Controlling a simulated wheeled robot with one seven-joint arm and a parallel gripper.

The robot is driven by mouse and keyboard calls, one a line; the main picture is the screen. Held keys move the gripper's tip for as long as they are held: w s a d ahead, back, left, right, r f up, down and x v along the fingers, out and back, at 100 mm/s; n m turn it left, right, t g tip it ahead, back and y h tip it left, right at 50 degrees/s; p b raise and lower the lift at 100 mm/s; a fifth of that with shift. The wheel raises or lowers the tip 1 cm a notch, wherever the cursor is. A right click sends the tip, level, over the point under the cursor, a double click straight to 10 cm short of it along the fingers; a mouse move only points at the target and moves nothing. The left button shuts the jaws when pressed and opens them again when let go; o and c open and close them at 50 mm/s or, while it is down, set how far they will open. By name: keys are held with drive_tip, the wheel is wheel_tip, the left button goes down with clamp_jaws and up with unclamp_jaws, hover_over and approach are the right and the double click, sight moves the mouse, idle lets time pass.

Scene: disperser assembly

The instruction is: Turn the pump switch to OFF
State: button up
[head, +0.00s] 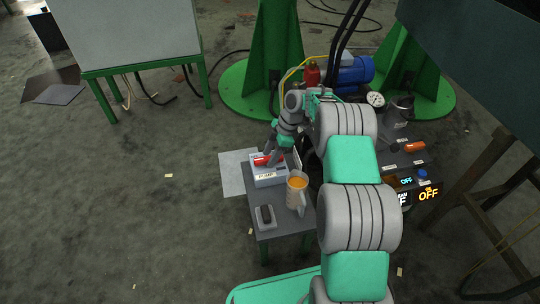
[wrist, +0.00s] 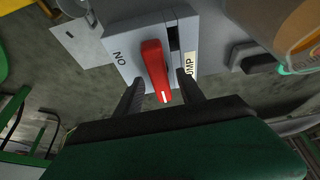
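The pump switch box (head: 270,178) is a light grey box on a small dark table, with a red handle (head: 262,160) on top. In the wrist view the red handle (wrist: 154,62) has a white mark at its near end, which points toward my gripper. An ON label shows upside down left of it, and a partly hidden PUMP label (wrist: 189,63) on the right. My gripper (wrist: 160,84) is open, its dark fingers on either side of the handle's near end, with visible gaps. In the head view my gripper (head: 272,154) is at the handle, partly hiding it.
A beaker of orange liquid (head: 298,197) stands close right of the box; its edge shows in the wrist view (wrist: 285,30). A small grey device (head: 265,217) lies at the table's front. Lit OFF displays (head: 428,194) are at the right. Open floor lies left.

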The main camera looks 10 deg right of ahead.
drive_tip(key=p+v, duration=0.3)
drive_tip(key=v, duration=0.4)
drive_tip(key=shift+d+r, duration=0.2)
drive_tip(key=shift+r, duration=0.15)
drive_tip(key=shift+r, duration=0.1)
drive_tip(key=s+a+r+m+t+h+p, duration=0.1)
drive_tip(key=s+a+r+m+p, duration=0.2)
drive_tip(key=r+p, duration=0.65)
drive_tip(key=s+r+m+p, duration=0.3)
drive_tip(key=s+r+p, duration=0.1)
drive_tip(key=r, duration=1)
drive_tip(key=s+a+r+m+t+h+p, duration=0.1)
drive_tip(key=s+a+r+m+p, duration=0.2)
drive_tip(key=r+p, duration=0.65)
drive_tip(key=s+d+r+m+t+h+p, duration=0.1)
drive_tip(key=s+d+r+m+h+p, duration=0.1)
drive_tip(key=s+r+m+p, duration=0.7)
drive_tip(key=s+r+p, duration=0.1)
drive_tip(key=s+r, duration=0.6)
drive_tip(key=s, duration=0.2)
drive_tip(key=shift+s+r, duration=0.15)
drive_tip(key=shift+r, duration=0.15)
